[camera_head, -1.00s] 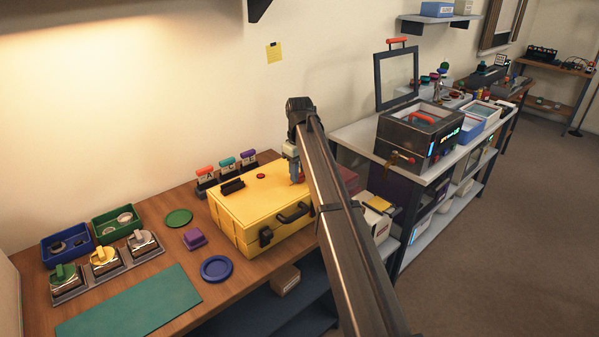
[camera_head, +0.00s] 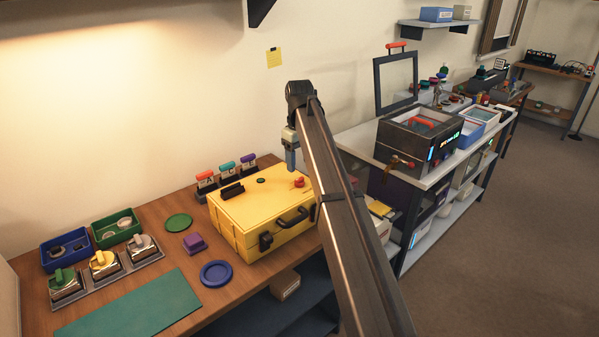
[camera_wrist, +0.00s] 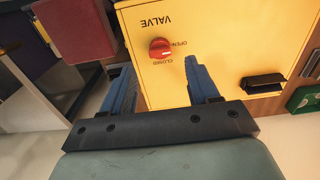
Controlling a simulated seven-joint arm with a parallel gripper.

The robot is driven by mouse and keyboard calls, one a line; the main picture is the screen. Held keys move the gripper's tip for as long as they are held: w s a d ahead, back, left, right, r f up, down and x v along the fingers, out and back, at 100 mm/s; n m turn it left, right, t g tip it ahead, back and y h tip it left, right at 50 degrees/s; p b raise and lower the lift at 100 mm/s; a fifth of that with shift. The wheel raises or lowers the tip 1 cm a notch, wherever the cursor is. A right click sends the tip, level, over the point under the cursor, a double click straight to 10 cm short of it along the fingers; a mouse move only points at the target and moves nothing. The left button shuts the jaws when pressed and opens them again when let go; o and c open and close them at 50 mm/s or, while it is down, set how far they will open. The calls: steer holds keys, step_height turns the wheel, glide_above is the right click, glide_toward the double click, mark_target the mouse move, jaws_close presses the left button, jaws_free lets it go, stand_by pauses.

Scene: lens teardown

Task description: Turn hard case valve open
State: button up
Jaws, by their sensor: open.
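The yellow hard case (camera_head: 245,215) stands closed on the wooden bench. Its red valve knob (camera_head: 299,182) sits on the lid near the right end; it also shows in the wrist view (camera_wrist: 159,48), beside the printed words VALVE, OPEN and CLOSED. I cannot tell surely which word the knob's mark points to. A small round spot (camera_head: 261,181) on the lid is green. My gripper (camera_head: 291,165) is above the lid near the knob, apart from it. In the wrist view its blue fingers (camera_wrist: 160,85) are spread, with nothing between them.
A black handle block (camera_head: 232,190) lies on the lid, and tagged red, teal and purple handles (camera_head: 228,172) stand behind the case. Left are a green mat (camera_head: 130,305), a blue dish (camera_head: 216,272) and part trays. A grey shelf unit (camera_head: 405,180) stands right.

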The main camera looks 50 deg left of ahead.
step_height(320, 180, up, 8)
stand_by(0.4)
stand_by(0.4)
